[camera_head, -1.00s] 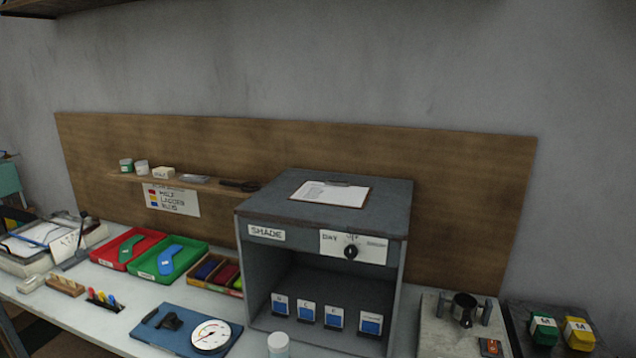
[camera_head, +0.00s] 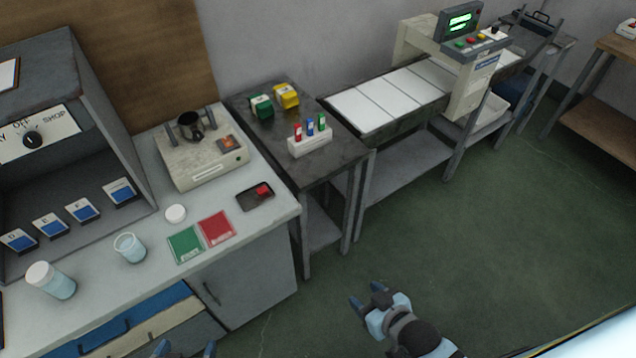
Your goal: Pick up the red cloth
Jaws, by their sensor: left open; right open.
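A flat red square (camera_head: 216,229), which looks like cloth with a pale label along its front edge, lies near the right end of the grey bench. A matching green square (camera_head: 185,245) lies on its left. A small red piece (camera_head: 263,190) sits in a dark tray (camera_head: 247,201) behind it; I cannot tell what it is made of. My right gripper (camera_head: 370,297) is open and empty over the floor, right of the bench. My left gripper (camera_head: 184,350) is open at the bottom edge, mostly cut off, in front of the drawers.
A device with a dark cup (camera_head: 204,160) is behind. A dark side table (camera_head: 340,151) adjoins on the right. The floor at right is clear.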

